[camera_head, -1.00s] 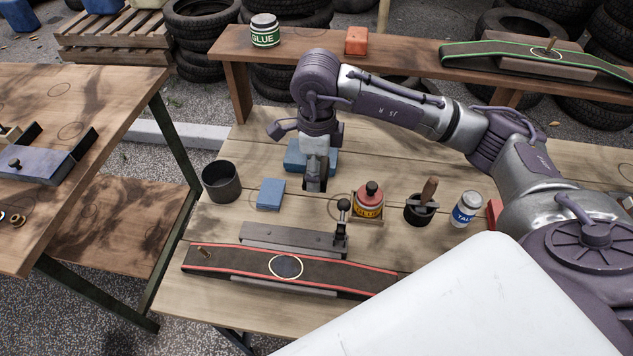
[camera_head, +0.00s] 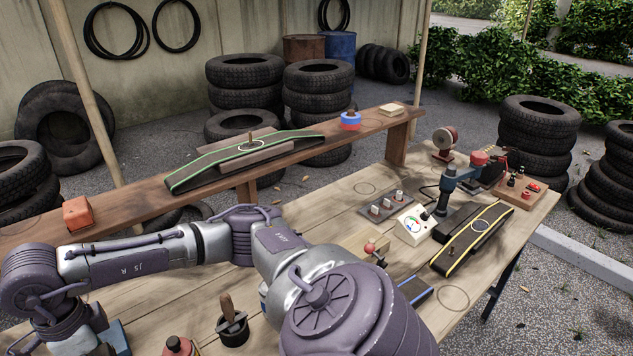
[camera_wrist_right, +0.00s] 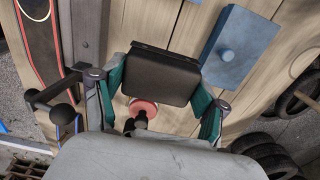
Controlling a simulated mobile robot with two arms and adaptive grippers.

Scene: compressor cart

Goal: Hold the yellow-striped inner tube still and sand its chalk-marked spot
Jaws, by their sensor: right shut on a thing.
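The yellow-striped inner tube (camera_head: 464,247) lies on the bench at the right of the head view, a valve near its front end. Its pale chalk ring (camera_head: 480,225) faces up and is uncovered. A dark grey clamp bar (camera_head: 454,219) lies along its far side. My right gripper (camera_wrist_right: 165,92) is shut on a dark block (camera_wrist_right: 165,75) in the wrist view, its green-sided fingers at either side. My left gripper is not in view.
A blue post tool (camera_head: 447,190), a gauge box (camera_head: 412,226) and a red-knobbed clamp (camera_head: 370,248) stand around the yellow-striped tube.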

